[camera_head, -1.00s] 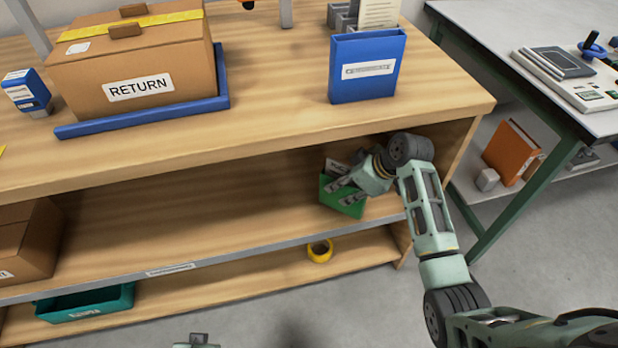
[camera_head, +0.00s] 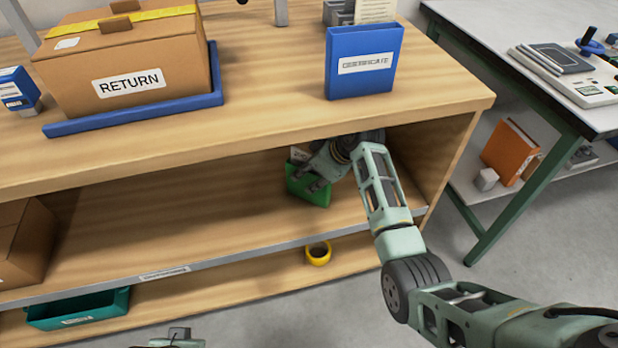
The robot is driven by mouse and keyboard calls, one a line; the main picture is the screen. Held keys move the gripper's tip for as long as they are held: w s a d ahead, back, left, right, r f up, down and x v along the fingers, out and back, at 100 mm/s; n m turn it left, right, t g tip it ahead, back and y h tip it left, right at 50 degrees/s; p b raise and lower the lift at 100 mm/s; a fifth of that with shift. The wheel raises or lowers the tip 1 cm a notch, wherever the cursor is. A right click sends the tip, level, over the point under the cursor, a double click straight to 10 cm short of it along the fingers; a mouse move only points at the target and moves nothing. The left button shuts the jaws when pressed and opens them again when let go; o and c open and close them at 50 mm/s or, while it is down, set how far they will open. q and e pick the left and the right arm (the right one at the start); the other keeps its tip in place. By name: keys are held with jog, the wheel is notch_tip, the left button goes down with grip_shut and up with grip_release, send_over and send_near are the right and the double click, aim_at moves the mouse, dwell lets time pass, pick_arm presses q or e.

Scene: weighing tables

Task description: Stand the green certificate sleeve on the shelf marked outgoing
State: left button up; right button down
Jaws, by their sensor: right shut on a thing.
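The green certificate sleeve (camera_head: 308,190) is inside the middle shelf bay, toward its right side, and looks slightly tilted. My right gripper (camera_head: 318,178) is shut on it, and the fingers cover part of its face. I cannot tell whether its lower edge touches the shelf board. The middle shelf (camera_head: 170,235) carries a small label (camera_head: 164,272) on its front edge, too small to read. My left gripper (camera_head: 178,338) shows only in part at the bottom edge, and its fingers are not clear.
A blue certificate sleeve (camera_head: 364,85) stands on the tabletop, right of a RETURN box (camera_head: 130,85) on a blue tray (camera_head: 135,120). A brown box (camera_head: 25,245) sits at the shelf's left. Below are a teal bin (camera_head: 80,310) and yellow tape (camera_head: 318,254). The shelf's middle is clear.

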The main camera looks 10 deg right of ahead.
jog(key=shift+f, duration=0.1)
jog(key=shift+f, duration=0.1)
jog(key=shift+f, duration=0.1)
jog(key=c, duration=1.5)
grip_release()
